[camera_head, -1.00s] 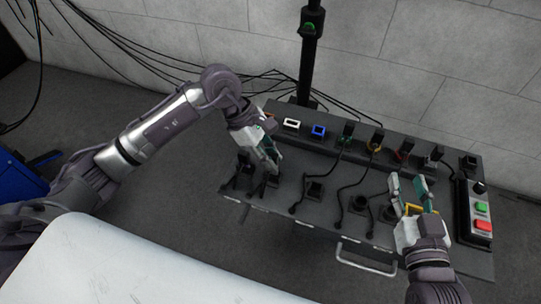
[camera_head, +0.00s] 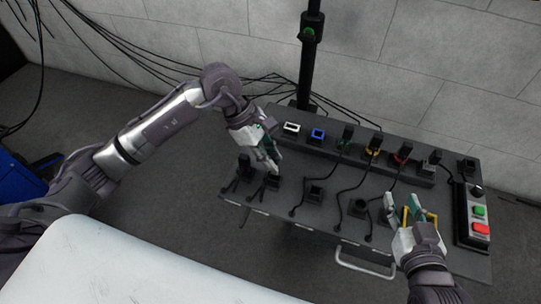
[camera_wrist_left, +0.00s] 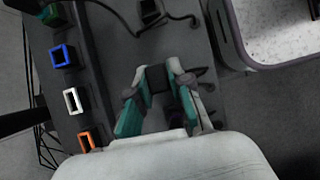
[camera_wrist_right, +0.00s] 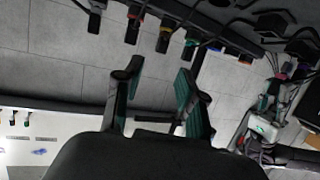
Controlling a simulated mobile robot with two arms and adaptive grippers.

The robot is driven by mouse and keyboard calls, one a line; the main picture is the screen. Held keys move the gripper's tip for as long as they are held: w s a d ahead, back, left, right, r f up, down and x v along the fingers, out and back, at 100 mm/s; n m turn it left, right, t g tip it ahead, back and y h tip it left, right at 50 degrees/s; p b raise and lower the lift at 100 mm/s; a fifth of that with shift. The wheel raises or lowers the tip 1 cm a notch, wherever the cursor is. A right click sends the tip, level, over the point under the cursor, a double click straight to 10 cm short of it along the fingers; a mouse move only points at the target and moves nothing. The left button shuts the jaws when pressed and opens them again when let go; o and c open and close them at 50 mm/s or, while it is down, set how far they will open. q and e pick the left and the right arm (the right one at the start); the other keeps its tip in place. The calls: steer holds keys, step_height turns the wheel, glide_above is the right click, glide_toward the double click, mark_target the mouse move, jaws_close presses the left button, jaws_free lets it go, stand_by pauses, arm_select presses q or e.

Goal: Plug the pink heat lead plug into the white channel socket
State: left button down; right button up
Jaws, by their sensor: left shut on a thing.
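My left gripper (camera_head: 273,166) is shut on a dark plug (camera_wrist_left: 157,78) at the left part of the bench, over a small black holder (camera_head: 271,183). A small pink patch (camera_wrist_right: 281,76) shows by the left fingertips in the right wrist view; the plug's colour is otherwise hard to see. The white channel socket (camera_head: 291,129), a white-rimmed opening, looks empty in the rear row. It also shows in the left wrist view (camera_wrist_left: 71,101), apart from the plug. My right gripper (camera_head: 404,211) is open and empty above the bench's front right.
The blue socket (camera_head: 318,134) and orange socket (camera_wrist_left: 86,140) flank the white one. Sockets further right hold plugs with black leads. A black post (camera_head: 307,70) rises behind the row. A button box (camera_head: 480,215) sits at the right end, and a handle (camera_head: 365,262) juts from the front.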

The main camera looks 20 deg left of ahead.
arm_select(q)
steer(key=shift+r+p, duration=0.35)
steer(key=shift+r, duration=0.55)
arm_select(e)
steer(key=shift+s+d+f+g+h, duration=0.15)
steer(key=shift+s+d+f+g, duration=0.1)
steer(key=shift+s+f+g, duration=0.3)
steer(key=shift+s+d+f+g+h, duration=0.1)
steer(key=shift+s+d+f+g, duration=0.2)
steer(key=shift+f, duration=0.4)
steer(key=shift+s+d+f+g+h, duration=0.15)
steer(key=shift+s+f+g, duration=0.3)
steer(key=shift+f+g, duration=0.15)
arm_select(q)
steer(key=shift+r+p, duration=0.5)
steer(key=shift+r, duration=0.1)
arm_select(e)
steer(key=shift+s+d+f+g, duration=0.2)
steer(key=shift+s+f+g, duration=0.25)
steer(key=shift+s+f, duration=0.05)
steer(key=shift+s+d+f+g, duration=0.15)
steer(key=shift+s+f+g, duration=0.25)
steer(key=shift+s+f, duration=0.1)
arm_select(q)
steer(key=shift+r, duration=0.1)
arm_select(e)
steer(key=shift+s+d+f+g+h, duration=0.15)
steer(key=shift+s+f+g+h, duration=0.15)
steer(key=shift+s+f, duration=0.15)
